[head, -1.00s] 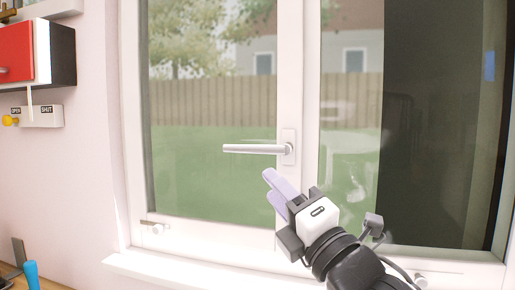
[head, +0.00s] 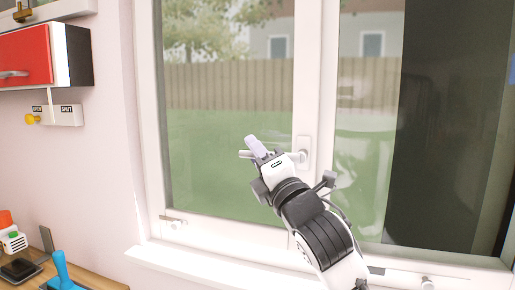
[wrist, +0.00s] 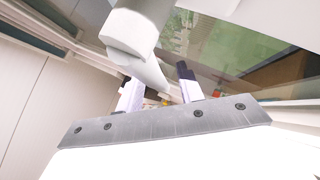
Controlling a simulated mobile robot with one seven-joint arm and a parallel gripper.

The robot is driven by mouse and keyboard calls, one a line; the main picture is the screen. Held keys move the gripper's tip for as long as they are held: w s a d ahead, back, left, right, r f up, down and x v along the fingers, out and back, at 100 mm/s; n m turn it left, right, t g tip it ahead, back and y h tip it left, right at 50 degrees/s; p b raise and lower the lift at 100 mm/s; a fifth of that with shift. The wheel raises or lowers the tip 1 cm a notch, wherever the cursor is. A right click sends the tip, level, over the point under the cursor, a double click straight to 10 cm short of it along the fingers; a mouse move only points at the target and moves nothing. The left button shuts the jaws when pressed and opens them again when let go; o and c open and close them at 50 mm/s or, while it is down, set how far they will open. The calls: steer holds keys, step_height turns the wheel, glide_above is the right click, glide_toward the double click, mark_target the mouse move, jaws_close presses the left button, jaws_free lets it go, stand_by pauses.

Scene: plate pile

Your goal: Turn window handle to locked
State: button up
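In the wrist view the handle (wrist: 128,32) is large and close, running down toward the gap between the fingers. My gripper's two fingers (wrist: 160,90) stand apart there, so it is open. I cannot tell whether either finger touches the lever.
The white sill (head: 200,265) runs below the window. A red-fronted cabinet (head: 30,60) and an OPEN/SHUT switch plate (head: 62,114) are on the left wall. A bench at lower left holds a blue object (head: 61,270) and a red-and-white one (head: 10,235).

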steer(key=shift+w, duration=0.1)
jaws_close()
